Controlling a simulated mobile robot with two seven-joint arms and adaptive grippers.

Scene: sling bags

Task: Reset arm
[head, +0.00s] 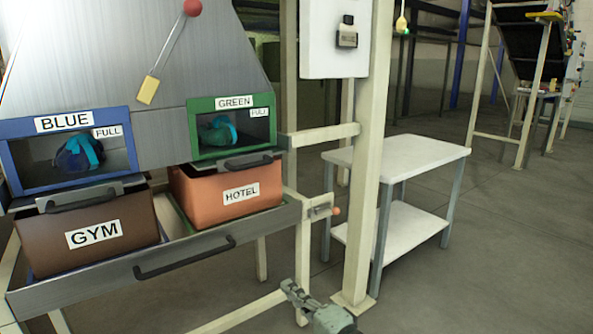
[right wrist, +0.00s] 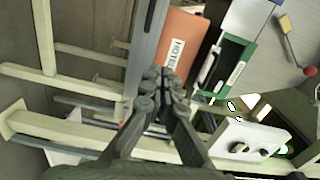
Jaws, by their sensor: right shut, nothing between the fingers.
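My right gripper (head: 298,294) is low at the bottom of the head view, in front of the frame's post and apart from the bins. It is shut and empty. The right wrist view shows its closed fingers (right wrist: 163,85) in the middle, with the orange HOTEL bin (right wrist: 183,42) beyond them. My left gripper is not in view.
A brown GYM bin (head: 88,236) and the orange HOTEL bin (head: 228,194) sit in a metal drawer tray (head: 180,262). Above are the blue (head: 66,124) and green (head: 234,101) windows, each holding a bag. A white table (head: 395,152) stands right; open floor surrounds it.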

